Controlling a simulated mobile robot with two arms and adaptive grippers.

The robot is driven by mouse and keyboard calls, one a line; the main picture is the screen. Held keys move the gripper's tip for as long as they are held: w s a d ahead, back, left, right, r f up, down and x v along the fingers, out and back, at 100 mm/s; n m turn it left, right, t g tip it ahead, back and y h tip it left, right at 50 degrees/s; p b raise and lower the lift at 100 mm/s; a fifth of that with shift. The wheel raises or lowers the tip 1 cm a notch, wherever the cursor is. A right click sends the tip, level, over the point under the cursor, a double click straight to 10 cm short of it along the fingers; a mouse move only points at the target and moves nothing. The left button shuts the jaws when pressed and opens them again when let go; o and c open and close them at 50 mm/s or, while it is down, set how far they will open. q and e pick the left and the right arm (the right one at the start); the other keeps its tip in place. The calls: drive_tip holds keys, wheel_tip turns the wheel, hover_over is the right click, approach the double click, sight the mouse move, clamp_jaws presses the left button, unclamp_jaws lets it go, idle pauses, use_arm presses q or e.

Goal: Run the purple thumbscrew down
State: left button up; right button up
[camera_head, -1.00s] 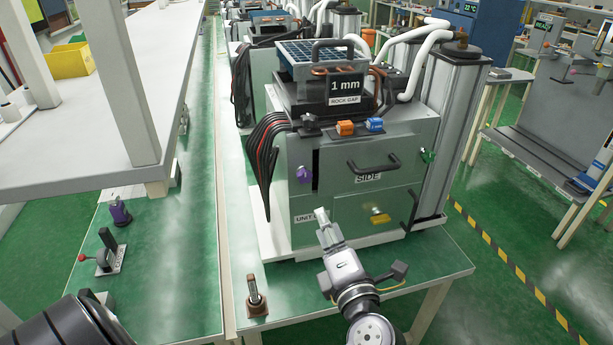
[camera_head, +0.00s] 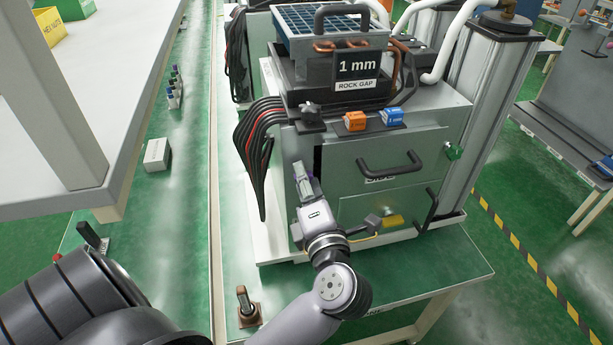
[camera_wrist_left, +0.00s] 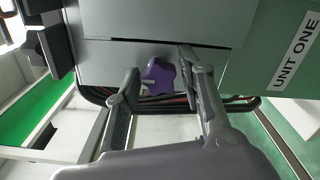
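The purple thumbscrew (camera_wrist_left: 157,78) is a lobed knob on the grey front of the sieve machine (camera_head: 370,205). In the left wrist view it shows between and just beyond the fingertips of my left gripper (camera_wrist_left: 164,70). The fingers are spread apart, with a gap visible on each side of the knob. In the head view my left gripper (camera_head: 302,174) points up at the left part of the machine front and mostly covers the thumbscrew (camera_head: 305,189). My right gripper is not in view.
A black handle (camera_head: 390,165) projects from the front, right of my gripper. Black and red cables (camera_head: 258,140) hang to the left. A small brown-based post (camera_head: 245,305) stands on the green bench. Orange (camera_head: 355,121) and blue (camera_head: 392,116) parts sit on the ledge above.

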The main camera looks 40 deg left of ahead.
use_arm(q)
drive_tip(key=shift+s+d+r, duration=0.1)
drive_tip(key=shift+s, duration=0.05)
drive_tip(key=shift+c, duration=0.7)
clamp_jaws()
drive_tip(key=shift+m+p, duration=3.5)
drive_tip(key=shift+p, duration=2.45)
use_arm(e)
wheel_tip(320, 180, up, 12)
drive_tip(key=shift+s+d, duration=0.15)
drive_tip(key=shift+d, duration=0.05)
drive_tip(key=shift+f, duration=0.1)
use_arm(q)
drive_tip(key=shift+o, duration=0.7)
unclamp_jaws()
